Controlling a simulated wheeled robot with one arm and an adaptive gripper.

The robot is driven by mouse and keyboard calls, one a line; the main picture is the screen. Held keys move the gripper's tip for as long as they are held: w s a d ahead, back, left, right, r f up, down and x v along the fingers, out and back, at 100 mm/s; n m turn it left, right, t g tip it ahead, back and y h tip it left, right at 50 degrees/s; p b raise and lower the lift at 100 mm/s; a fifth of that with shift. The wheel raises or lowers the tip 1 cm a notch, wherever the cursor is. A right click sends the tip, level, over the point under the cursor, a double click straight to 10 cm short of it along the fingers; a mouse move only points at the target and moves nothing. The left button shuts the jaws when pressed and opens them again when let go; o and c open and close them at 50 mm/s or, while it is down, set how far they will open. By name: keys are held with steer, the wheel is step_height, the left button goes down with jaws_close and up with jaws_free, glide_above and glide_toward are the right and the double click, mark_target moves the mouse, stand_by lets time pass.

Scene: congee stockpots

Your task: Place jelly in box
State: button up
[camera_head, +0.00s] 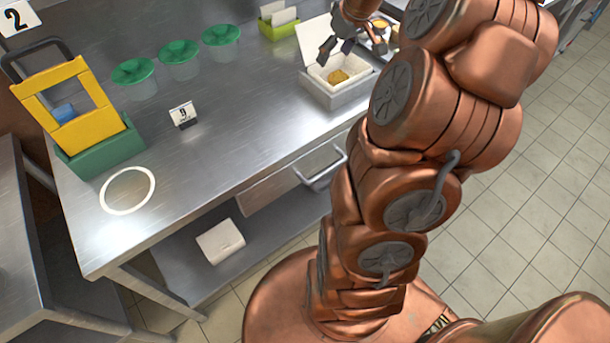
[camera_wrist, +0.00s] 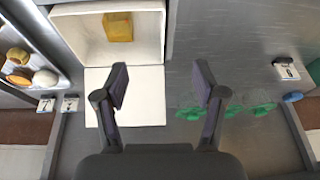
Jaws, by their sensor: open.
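A yellow block, which looks like the jelly (camera_wrist: 118,27), lies inside an open white box (camera_wrist: 96,52) in the wrist view. In the head view the yellow piece (camera_head: 338,76) sits in the same box (camera_head: 345,98) on the steel counter, and the box's white lid stands raised behind it. My gripper (camera_wrist: 161,84) is open with nothing between its fingers. In the wrist view the fingers show below and to the right of the block. In the head view my gripper (camera_head: 337,48) hangs over the back of the box.
Several cups with green lids (camera_head: 179,55) stand along the back of the counter (camera_head: 230,140). A number card (camera_head: 183,114) stands in front of them. A yellow frame (camera_head: 70,100) in a green tray is at the left, near a white ring (camera_head: 127,190). The middle counter is mostly clear.

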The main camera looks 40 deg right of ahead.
steer(key=s+a+n+g+y, duration=0.1)
steer(key=s+a, duration=0.3)
steer(key=a, duration=0.7)
steer(key=s+a+g, duration=0.2)
steer(key=s+a, duration=0.2)
steer(key=a, duration=0.8)
steer(key=s+a+f+g, duration=0.1)
steer(key=s+a, duration=0.1)
steer(key=s, duration=0.4)
steer(key=s+a+f+g+h, duration=0.1)
steer(key=s+a, duration=0.2)
steer(key=s, duration=0.3)
steer(key=s+a+f+m, duration=0.1)
steer(key=s+a, duration=0.2)
steer(key=s, duration=0.3)
steer(key=shift+g, duration=0.4)
steer(key=shift+s+r, duration=0.1)
